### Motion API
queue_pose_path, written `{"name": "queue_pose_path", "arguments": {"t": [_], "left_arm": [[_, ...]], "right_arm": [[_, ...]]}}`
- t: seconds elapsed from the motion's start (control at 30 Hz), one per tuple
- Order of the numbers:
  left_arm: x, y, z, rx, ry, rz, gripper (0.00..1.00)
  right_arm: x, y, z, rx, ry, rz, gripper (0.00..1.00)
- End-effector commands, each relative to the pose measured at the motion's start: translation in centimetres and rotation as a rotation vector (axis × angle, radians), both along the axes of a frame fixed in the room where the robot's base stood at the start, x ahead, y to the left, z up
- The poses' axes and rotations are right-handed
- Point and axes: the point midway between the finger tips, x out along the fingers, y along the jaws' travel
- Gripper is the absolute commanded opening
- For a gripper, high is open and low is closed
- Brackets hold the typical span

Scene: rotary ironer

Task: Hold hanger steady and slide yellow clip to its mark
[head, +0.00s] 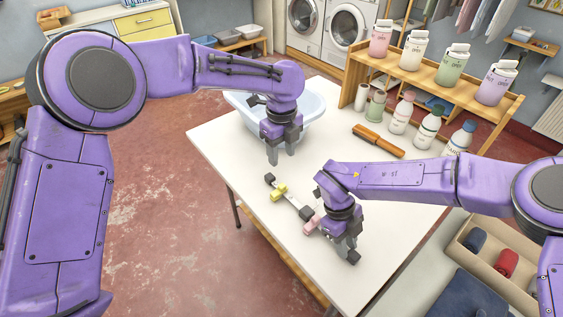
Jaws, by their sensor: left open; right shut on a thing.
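The hanger (293,204) is a slim pale bar lying on the white table, with a dark end block toward the far left. The yellow clip (279,191) sits on the bar near that end. A pink clip (311,226) sits further along, near my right gripper. My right gripper (351,257) points down and is shut on the hanger at its near end, which the gripper hides. My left gripper (281,156) is open and empty, beyond the yellow clip and apart from it. I cannot make out the mark on the bar.
A pale blue basin (312,106) stands behind my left gripper. An orange-brown roller (378,141) and several bottles (429,129) lie or stand toward the back right, beside a wooden shelf (478,108). The white table (222,146) is clear left of the hanger.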

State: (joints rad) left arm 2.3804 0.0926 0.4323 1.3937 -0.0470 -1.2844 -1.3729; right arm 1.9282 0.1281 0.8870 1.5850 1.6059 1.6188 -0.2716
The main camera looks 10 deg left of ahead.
Motion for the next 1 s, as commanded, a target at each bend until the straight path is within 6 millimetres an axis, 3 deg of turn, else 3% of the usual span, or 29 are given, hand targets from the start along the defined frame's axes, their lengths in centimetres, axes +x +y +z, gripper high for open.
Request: {"name": "queue_pose_path", "arguments": {"t": [0.33, 0.37, 0.4, 0.43, 0.77, 1.0], "left_arm": [[0.0, 0.0, 0.1, 0.0, 0.0, 0.0, 0.49], [0.0, 0.0, 0.1, 0.0, 0.0, 0.0, 0.49], [0.0, 0.0, 0.1, 0.0, 0.0, 0.0, 0.49], [0.0, 0.0, 0.1, 0.0, 0.0, -0.001, 0.49], [0.0, 0.0, 0.1, 0.0, 0.0, -0.001, 0.49], [0.0, 0.0, 0.1, 0.0, 0.0, -0.001, 0.49]], "right_arm": [[0.0, 0.0, 0.0, 0.001, -0.001, 0.0, 0.0], [0.0, 0.0, 0.0, 0.001, -0.001, 0.0, 0.37], [0.0, 0.0, 0.0, 0.001, -0.001, 0.0, 0.5], [0.0, 0.0, 0.0, 0.001, -0.001, 0.0, 0.57], [0.1, 0.1, 0.4, 0.001, -0.002, -0.001, 0.57], [1.3, 1.8, 5.2, 0.001, -0.005, 0.0, 0.57]]}}
